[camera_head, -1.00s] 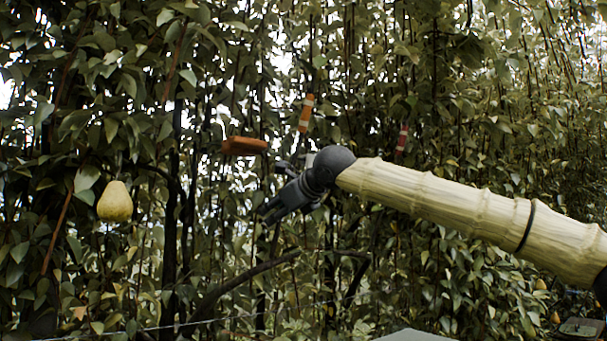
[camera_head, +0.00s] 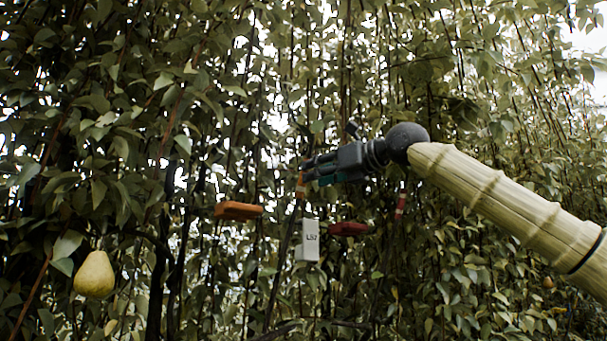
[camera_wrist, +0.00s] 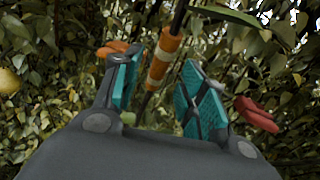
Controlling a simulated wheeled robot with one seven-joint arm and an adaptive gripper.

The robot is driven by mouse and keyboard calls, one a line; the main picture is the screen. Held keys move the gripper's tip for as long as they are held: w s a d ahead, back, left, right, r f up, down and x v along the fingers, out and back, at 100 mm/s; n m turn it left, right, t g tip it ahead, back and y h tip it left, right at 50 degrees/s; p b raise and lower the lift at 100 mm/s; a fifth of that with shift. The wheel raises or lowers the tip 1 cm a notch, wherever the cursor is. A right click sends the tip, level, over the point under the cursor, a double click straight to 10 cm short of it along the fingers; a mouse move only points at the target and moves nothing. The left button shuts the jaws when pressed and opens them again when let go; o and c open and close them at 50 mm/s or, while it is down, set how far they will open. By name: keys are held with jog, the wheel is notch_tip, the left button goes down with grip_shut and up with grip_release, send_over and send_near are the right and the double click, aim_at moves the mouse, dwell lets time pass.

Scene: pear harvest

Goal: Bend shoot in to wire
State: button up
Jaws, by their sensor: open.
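A dark shoot with an orange and white band (camera_head: 300,188) stands right at my gripper's fingertips in the head view. In the wrist view the banded shoot (camera_wrist: 163,60) leans to the right and shows between my two teal-padded fingers. My gripper (camera_head: 309,171) is open and points left; it fills the lower part of the wrist view (camera_wrist: 160,88). I cannot tell whether either pad touches the shoot. An orange clip (camera_head: 238,211) is left of the shoot and a red clip (camera_head: 348,229) is below my gripper. I cannot make out the wire now.
A white label tag (camera_head: 307,241) hangs below my gripper. A second shoot with a red and white band (camera_head: 400,206) is to the right, under my arm. A yellow pear (camera_head: 94,275) hangs at lower left. Dense leaves and thin stems surround everything.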

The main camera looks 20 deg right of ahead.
jog(key=shift+p+x, duration=0.85)
jog(key=shift+x, duration=1.8)
jog(key=shift+w+d, duration=0.1)
jog(key=shift+d, duration=0.05)
grip_shut()
